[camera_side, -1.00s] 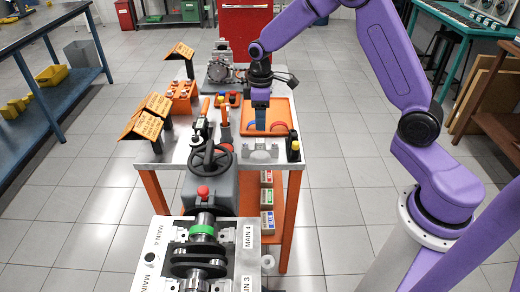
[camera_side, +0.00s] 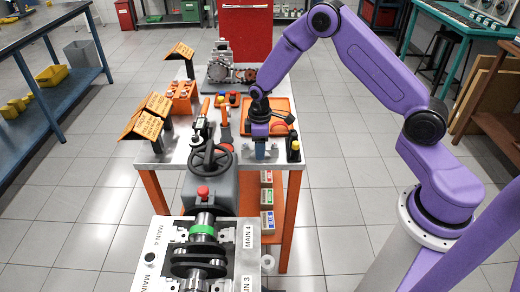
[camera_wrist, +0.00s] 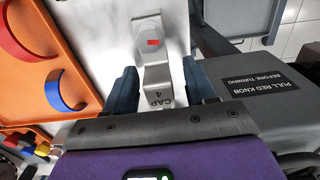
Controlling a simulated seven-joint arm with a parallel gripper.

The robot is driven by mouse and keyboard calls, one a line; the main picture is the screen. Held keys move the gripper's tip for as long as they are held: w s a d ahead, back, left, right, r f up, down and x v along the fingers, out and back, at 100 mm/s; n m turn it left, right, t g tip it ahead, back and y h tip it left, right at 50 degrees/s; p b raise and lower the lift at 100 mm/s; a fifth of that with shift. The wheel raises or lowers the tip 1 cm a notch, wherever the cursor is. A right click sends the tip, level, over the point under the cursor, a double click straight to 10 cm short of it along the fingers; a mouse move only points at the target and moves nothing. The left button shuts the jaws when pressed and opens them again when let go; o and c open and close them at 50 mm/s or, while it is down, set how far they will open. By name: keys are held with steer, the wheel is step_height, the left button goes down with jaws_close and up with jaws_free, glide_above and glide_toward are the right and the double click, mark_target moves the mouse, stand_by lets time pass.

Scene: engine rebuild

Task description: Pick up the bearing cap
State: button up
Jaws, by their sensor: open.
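The bearing cap (camera_wrist: 155,75), a grey metal piece marked "CAP 4" with a small red patch, lies on the light tabletop in the wrist view. My gripper (camera_wrist: 162,85) is open, with one dark blue finger on each side of the cap's near part; I cannot tell whether they touch it. In the side view my gripper (camera_side: 260,152) is low over the cap at the near edge of the cart top and hides much of it.
An orange tray (camera_wrist: 50,110) with a red and a blue half-ring lies left of the cap in the wrist view. A grey housing (camera_wrist: 250,100) labelled "PULL RED KNOB BEFORE TURNING" is close on the right. A black and yellow item (camera_side: 293,148) stands right of the cap.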

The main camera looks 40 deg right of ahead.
jaws_close()
stand_by(0.3)
steer(key=shift+w+r, duration=0.1)
steer(key=shift+r, duration=0.4)
step_height(320, 180, up, 2)
steer(key=shift+r, duration=0.2)
steer(key=s+r, duration=0.9)
steer(key=s, duration=0.5)
steer(key=shift+d+r, duration=0.15)
steer(key=shift+r, duration=0.1)
steer(key=shift+r, duration=0.1)
